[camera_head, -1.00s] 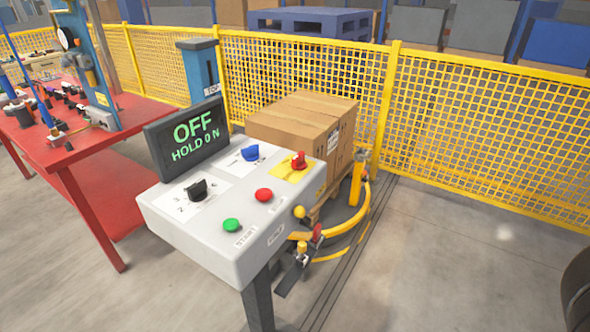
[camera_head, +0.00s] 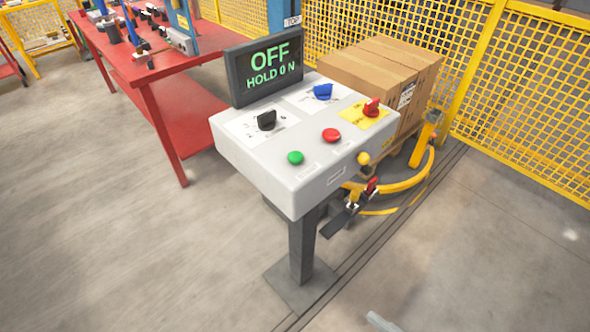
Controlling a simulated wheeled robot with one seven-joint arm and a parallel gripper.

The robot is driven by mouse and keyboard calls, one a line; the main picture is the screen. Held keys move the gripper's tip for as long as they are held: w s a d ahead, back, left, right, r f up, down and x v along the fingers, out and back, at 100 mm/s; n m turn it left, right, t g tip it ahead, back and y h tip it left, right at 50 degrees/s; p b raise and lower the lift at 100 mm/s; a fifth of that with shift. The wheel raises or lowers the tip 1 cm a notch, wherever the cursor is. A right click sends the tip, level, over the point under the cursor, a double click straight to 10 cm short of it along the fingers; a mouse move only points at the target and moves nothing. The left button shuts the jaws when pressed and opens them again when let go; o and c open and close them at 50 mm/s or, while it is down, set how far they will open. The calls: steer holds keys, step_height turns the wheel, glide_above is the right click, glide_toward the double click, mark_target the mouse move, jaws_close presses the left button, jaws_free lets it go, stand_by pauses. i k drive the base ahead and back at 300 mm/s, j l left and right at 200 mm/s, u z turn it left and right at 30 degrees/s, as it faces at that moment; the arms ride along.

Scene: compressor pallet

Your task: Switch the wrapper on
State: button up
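The wrapper's control console (camera_head: 240,157) stands on a grey post. Its screen (camera_head: 268,67) reads "OFF" and "HOLD 0 N". A red rotary switch (camera_head: 371,107) sits on a yellow plate at the panel's right. A blue knob (camera_head: 323,91) and a black selector knob (camera_head: 266,120) are on white labels. A green button (camera_head: 295,157) and a red button (camera_head: 331,135) are near the front edge. A small yellow knob (camera_head: 363,158) is on the front side.
Stacked cardboard boxes (camera_head: 372,68) stand behind the console, with a curved yellow rail (camera_head: 400,185) and a pedal-like part beside it. A yellow mesh fence (camera_head: 530,110) runs behind. A red workbench (camera_head: 160,75) is at the left. Floor in front is clear.

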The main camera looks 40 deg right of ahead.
mark_target(370, 109)
steer(key=i+l, duration=0.2)
steer(key=l, duration=0.2)
steer(key=i+l, duration=0.15)
steer(key=l, duration=0.25)
steer(key=i+l, duration=0.2)
steer(key=l, duration=0.2)
steer(key=k+j, duration=0.7)
steer(key=k, duration=0.15)
steer(key=j+z, duration=0.05)
